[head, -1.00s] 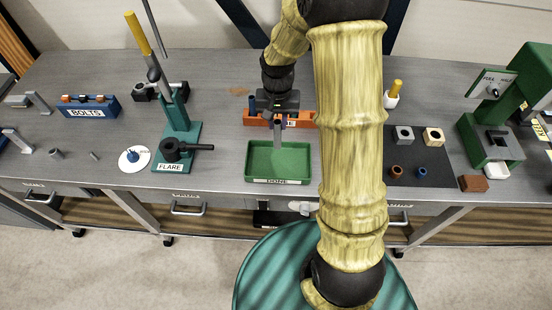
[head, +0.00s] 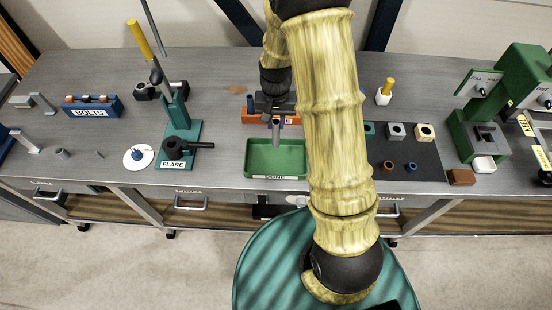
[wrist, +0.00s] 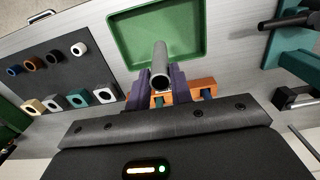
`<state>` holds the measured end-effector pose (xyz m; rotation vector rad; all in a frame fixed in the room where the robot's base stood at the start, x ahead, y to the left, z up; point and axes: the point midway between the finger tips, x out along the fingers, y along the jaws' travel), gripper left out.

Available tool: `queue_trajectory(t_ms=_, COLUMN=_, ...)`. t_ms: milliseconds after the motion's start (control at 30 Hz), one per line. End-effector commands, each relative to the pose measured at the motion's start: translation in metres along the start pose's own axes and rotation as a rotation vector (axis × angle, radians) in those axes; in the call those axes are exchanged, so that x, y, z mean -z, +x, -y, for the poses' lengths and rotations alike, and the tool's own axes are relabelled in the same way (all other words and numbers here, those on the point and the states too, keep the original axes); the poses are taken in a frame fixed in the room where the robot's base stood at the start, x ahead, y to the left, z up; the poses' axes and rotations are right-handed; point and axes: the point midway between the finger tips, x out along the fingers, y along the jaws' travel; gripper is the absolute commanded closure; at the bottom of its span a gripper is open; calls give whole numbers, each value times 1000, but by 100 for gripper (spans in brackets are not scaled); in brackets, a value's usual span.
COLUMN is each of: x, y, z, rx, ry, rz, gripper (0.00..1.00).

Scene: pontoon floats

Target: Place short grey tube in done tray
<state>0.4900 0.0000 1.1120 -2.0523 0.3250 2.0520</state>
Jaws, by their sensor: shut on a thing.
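The short grey tube (wrist: 160,68) is held between the fingers of my gripper (wrist: 160,88) in the wrist view, its open end facing the camera. In the head view my gripper (head: 275,118) hangs with the tube (head: 276,134) pointing down over the back part of the green done tray (head: 258,172). The tray also shows in the wrist view (wrist: 122,40), beyond the tube, and looks empty. I cannot tell whether the tube touches the tray floor. My arm hides part of the bench right of the tray.
An orange rack (head: 256,118) stands just behind the tray. The teal flare tool (head: 178,150) is to the left, with a blue bolts bin (head: 92,107) further left. A dark mat (wrist: 62,80) with several small blocks and rings lies to the right in the head view.

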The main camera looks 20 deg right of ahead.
Motion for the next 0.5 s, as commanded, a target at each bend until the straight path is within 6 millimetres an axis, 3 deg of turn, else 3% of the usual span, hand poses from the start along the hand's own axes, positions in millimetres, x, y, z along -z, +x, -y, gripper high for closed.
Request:
queue_trajectory(t_ms=167, x=0, y=4, z=0, rx=0, ry=1, rz=1, gripper=100)
queue_trajectory(t_ms=500, x=0, y=49, z=-4, rx=-2, ry=9, rz=5, gripper=100)
